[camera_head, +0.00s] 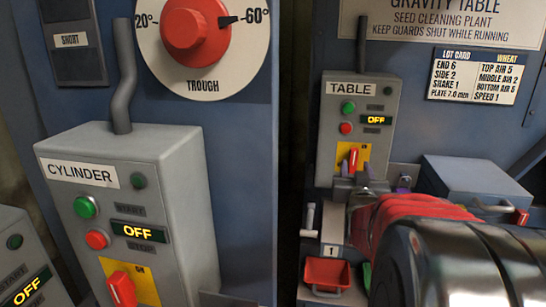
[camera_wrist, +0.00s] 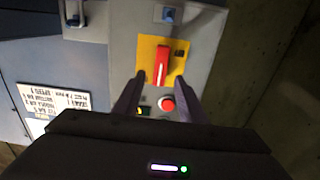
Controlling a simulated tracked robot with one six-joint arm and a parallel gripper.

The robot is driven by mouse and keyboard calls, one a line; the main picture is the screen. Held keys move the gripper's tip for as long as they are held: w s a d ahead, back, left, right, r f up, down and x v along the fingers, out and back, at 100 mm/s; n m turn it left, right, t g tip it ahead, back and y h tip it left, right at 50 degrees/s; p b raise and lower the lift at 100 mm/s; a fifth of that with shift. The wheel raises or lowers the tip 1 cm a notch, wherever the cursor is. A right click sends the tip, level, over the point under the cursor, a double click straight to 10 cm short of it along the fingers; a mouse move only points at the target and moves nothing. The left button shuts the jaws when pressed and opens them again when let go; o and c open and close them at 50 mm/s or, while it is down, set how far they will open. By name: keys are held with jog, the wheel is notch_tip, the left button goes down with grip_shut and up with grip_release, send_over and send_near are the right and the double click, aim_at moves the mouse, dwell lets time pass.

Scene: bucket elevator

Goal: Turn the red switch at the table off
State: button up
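The table control box (camera_head: 355,130) is grey with a TABLE label. Its red switch (camera_head: 354,158) sits on a yellow plate (camera_head: 343,152) low on the box, with its handle near upright. The box's display (camera_head: 376,120) reads OFF. In the wrist view the red switch (camera_wrist: 162,66) stands on its yellow plate (camera_wrist: 149,48), roughly vertical. My gripper (camera_wrist: 161,80) is open and empty, its two fingers pointing at the plate on either side of the handle's lower end. In the head view my gripper (camera_head: 358,180) is just below the switch; contact cannot be told.
The table box also has a green button (camera_head: 348,107) and a red button (camera_head: 346,128). A CYLINDER box (camera_head: 120,210) with its own red switch (camera_head: 121,288) stands at left. A red tray (camera_head: 327,273) and a blue-grey housing (camera_head: 475,180) are near my arm.

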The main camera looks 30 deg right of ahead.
aim_at(354, 160)
jog(key=shift+x, duration=2.5)
grip_shut()
